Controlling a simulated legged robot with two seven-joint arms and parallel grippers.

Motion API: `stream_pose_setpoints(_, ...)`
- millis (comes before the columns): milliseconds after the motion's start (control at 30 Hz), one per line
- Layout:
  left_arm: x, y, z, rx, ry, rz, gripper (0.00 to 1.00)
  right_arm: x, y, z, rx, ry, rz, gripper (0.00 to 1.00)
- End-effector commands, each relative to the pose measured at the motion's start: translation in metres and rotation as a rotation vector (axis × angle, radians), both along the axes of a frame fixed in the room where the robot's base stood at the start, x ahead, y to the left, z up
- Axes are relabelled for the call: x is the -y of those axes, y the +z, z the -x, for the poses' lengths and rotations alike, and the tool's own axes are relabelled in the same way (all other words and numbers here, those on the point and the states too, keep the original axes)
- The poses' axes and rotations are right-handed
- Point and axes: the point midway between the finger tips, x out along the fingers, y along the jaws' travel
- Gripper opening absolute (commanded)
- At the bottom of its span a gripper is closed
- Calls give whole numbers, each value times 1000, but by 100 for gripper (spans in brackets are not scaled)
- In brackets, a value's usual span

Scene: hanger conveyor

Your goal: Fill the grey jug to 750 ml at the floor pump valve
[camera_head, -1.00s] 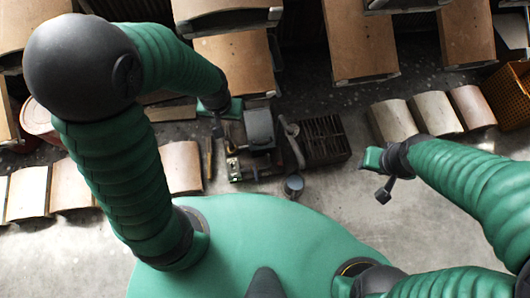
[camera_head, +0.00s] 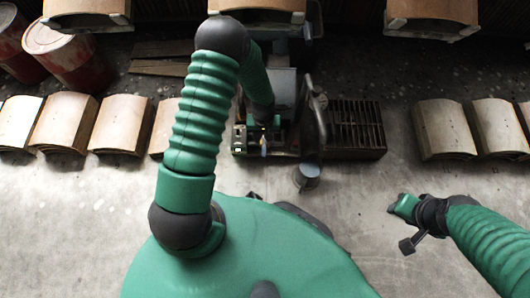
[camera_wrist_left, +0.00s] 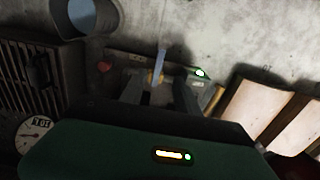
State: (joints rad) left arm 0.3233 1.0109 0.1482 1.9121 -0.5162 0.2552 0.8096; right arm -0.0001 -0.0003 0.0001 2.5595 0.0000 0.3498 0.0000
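The grey jug (camera_head: 307,178) stands on the floor just in front of the pump. It also shows at the top left of the left wrist view (camera_wrist_left: 84,16). The floor pump (camera_head: 282,92) is a dark machine with a curved pipe (camera_head: 318,108). My left gripper (camera_head: 264,142) is over the pump's front left part. In the left wrist view its dark fingers (camera_wrist_left: 160,88) are apart, with a thin pale blue lever (camera_wrist_left: 160,64) between them. I cannot tell whether they touch it. My right gripper (camera_head: 400,206) is above bare floor, right of the jug; its fingers are unclear.
A dark slatted grate (camera_head: 355,128) adjoins the pump on the right. A round dial (camera_wrist_left: 33,134) shows in the left wrist view. Curved tan panels stand left (camera_head: 125,125) and right (camera_head: 443,128). Red drums (camera_head: 70,52) stand at the back left. The front floor is mostly clear.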

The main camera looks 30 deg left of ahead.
Motion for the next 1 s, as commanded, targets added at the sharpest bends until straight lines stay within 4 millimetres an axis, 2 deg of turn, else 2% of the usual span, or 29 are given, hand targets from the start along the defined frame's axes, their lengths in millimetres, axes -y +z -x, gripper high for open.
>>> stream_pose_setpoints(33, 1, -24, 1, -1, -2, 0, 38, 0, -18, 0, -1, 0, 0, 38)
stream_pose_setpoints(100, 1, -43, 1, -1, -1, 0, 38, 0, -29, 0, -1, 0, 0, 38)
stream_pose_setpoints(300, 1, -91, 0, 0, -1, 0, 38, 0, -60, 0, -1, 0, 0, 38)
stream_pose_setpoints(400, 1, -107, 0, 0, -2, 0, 38, 0, -69, 1, -1, 0, 0, 38)
stream_pose_setpoints(533, 1, -115, 0, 1, -3, -1, 38, 0, -74, 0, -1, 0, 0, 38)
stream_pose_setpoints(800, 1, -115, 0, 1, -2, -1, 38, 0, -73, 0, -1, 0, 0, 38)
stream_pose_setpoints(1000, 1, -115, 0, 1, -2, -1, 13, 0, -73, 0, -1, 0, 0, 38)
